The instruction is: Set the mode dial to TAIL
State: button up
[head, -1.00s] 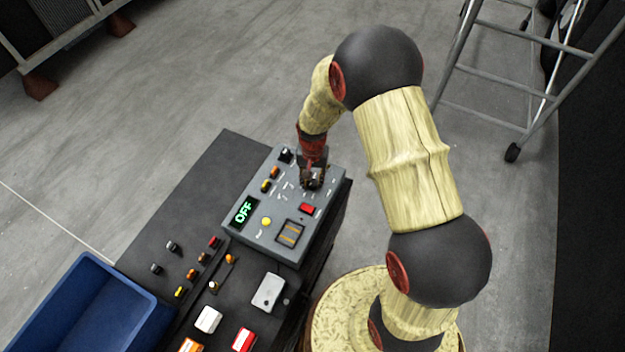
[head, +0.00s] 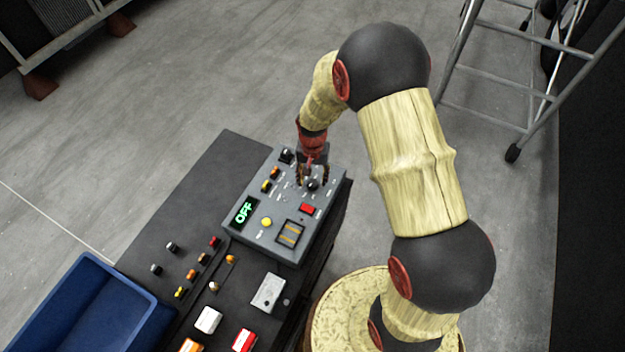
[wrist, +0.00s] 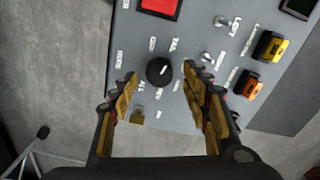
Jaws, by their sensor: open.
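The mode dial (wrist: 159,71) is a round black knob with a short white mark pointing toward the upper right in the wrist view. It also shows at the far right of the grey panel (head: 268,238) in the head view (head: 312,185). I cannot tell the height gap. The panel display (head: 244,213) reads OFF in green.
A red button (head: 307,209), yellow button (head: 266,222), and orange and yellow switches (wrist: 269,47) share the panel. A small brass-coloured piece (wrist: 137,117) sits near the left finger. A blue bin (head: 95,310) stands lower left, a ladder (head: 520,75) upper right.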

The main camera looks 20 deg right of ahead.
aim_at(316, 195)
notch_tip(316, 195, up, 10)
jog(key=shift+r, duration=0.2)
dwell(0.5)
jog(key=s+r+n+t+b, duration=0.2)
jog(key=s+r+b, duration=0.4)
jog(key=s, duration=0.5)
jog(key=s+r+n+t+b, duration=0.3)
jog(key=s+r+b, duration=0.3)
jog(key=s, duration=0.5)
jog(key=shift+s+n+t+b, duration=0.3)
jog(key=shift+s+b, duration=0.05)
jog(key=shift+b, duration=0.7)
jog(key=shift+w+r, duration=0.1)
jog(key=shift+r, duration=0.05)
jog(key=shift+c, duration=0.3)
